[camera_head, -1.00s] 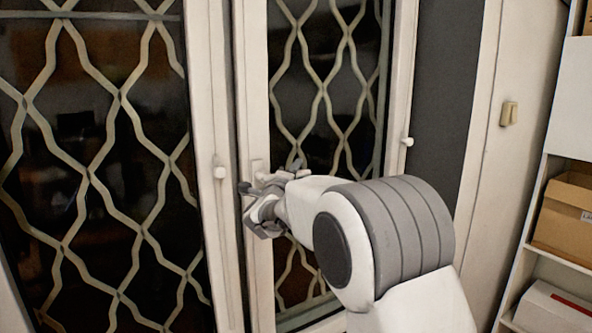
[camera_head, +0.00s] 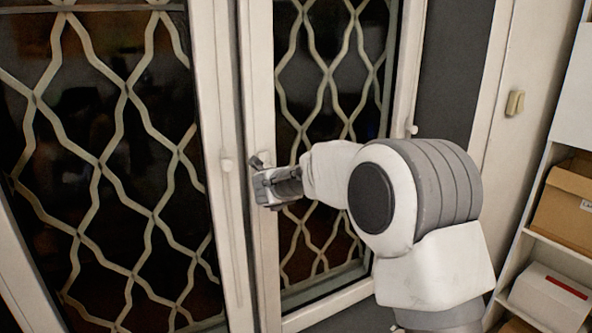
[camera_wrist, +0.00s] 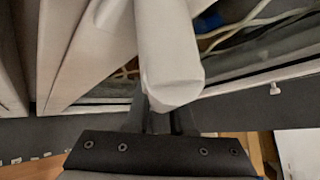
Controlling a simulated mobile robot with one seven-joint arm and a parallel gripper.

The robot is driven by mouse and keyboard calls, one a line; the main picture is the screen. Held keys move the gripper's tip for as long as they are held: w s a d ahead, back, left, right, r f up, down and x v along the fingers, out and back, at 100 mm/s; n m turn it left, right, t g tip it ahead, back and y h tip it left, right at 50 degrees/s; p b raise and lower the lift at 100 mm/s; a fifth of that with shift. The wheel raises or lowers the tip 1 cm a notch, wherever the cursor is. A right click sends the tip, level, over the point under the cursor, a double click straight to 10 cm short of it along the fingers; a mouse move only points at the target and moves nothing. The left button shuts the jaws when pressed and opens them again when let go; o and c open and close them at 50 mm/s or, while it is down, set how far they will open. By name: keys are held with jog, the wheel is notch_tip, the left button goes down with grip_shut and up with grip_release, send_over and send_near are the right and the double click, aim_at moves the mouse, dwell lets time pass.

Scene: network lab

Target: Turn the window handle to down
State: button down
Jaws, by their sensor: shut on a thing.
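The window handle (camera_wrist: 170,55) is a smooth white bar that fills the top middle of the wrist view. Its rounded free end lies at the dark fingers of my gripper (camera_wrist: 162,115), which is shut on it. In the head view my gripper (camera_head: 262,180) is at the white upright frame between the two grilled panes. There the gripper hides most or all of the handle, so its angle is hard to tell. The window (camera_head: 258,60) looks shut, with a curved pale metal grille behind its glass.
A light switch (camera_head: 514,103) is on the wall. Shelves at right hold a cardboard box (camera_head: 566,205) and a white box (camera_head: 552,296).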

jog(key=shift+s+a+f+m+g+y+p, duration=0.35)
jog(key=shift+a+f+m+g+y+p, duration=0.2)
jog(key=shift+p, duration=0.55)
jog(key=shift+a, duration=0.1)
jog(key=c, duration=0.8)
grip_release()
jog(key=shift+f+b, duration=0.1)
jog(key=shift+b, duration=0.4)
